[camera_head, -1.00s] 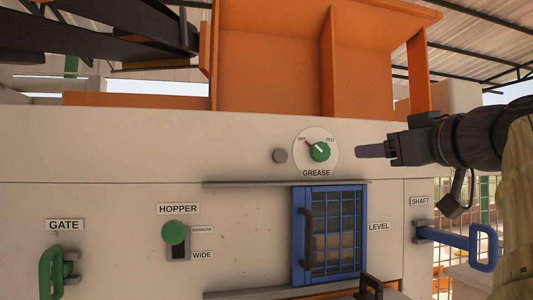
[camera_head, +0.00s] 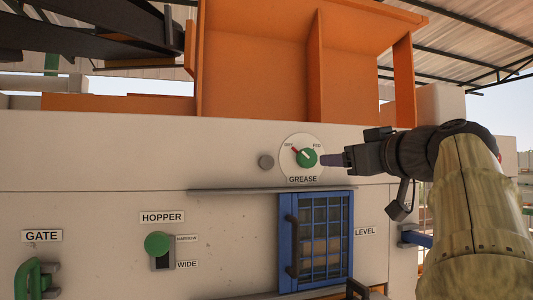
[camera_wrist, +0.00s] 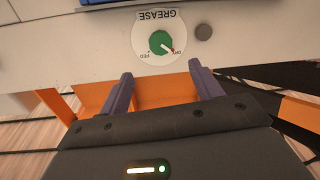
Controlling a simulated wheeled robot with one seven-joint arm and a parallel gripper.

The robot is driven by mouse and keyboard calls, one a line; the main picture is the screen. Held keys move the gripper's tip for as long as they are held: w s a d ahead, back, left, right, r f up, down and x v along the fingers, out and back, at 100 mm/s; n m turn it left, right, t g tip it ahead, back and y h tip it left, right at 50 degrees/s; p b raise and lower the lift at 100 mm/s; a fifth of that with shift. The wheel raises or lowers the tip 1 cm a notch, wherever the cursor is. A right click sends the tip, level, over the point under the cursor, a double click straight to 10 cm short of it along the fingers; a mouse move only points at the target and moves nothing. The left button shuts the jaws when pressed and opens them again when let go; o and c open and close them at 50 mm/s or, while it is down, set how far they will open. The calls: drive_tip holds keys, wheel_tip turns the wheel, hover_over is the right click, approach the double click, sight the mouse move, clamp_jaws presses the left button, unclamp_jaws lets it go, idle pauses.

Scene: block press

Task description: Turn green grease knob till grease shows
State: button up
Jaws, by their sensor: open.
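The green grease knob (camera_head: 307,157) sits on a round white dial above the GREASE label, with its pointer toward the upper left, at the DRY side. It also shows in the wrist view (camera_wrist: 159,41), upside down, ahead of my fingers. A small grey round button (camera_head: 266,162) is left of the dial. My gripper (camera_head: 328,160) is just right of the knob in the head view. In the wrist view my gripper (camera_wrist: 158,85) is open and empty, its two fingers wide apart and short of the knob. No grease is visible on the panel.
Below the dial are a ledge (camera_head: 270,191) and a blue barred door (camera_head: 321,235). A green hopper knob (camera_head: 157,244) and green gate handle (camera_head: 33,281) are at lower left. An orange hopper (camera_head: 260,65) stands above. The panel around the dial is flat.

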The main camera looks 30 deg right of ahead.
sight(310, 158)
drive_tip(key=w+p, duration=0.1)
drive_tip(key=w, duration=0.2)
drive_tip(key=w+d+p, duration=0.1)
drive_tip(key=w+p, duration=0.1)
drive_tip(key=w, duration=0.2)
drive_tip(key=w+p, duration=0.2)
drive_tip(key=w, duration=0.2)
drive_tip(key=shift+w+d+r, duration=0.1)
drive_tip(key=shift+w+d, duration=0.05)
drive_tip(key=shift+d, duration=0.15)
drive_tip(key=shift+w, duration=0.35)
drive_tip(key=c, duration=1)
drive_tip(key=shift+o, duration=0.2)
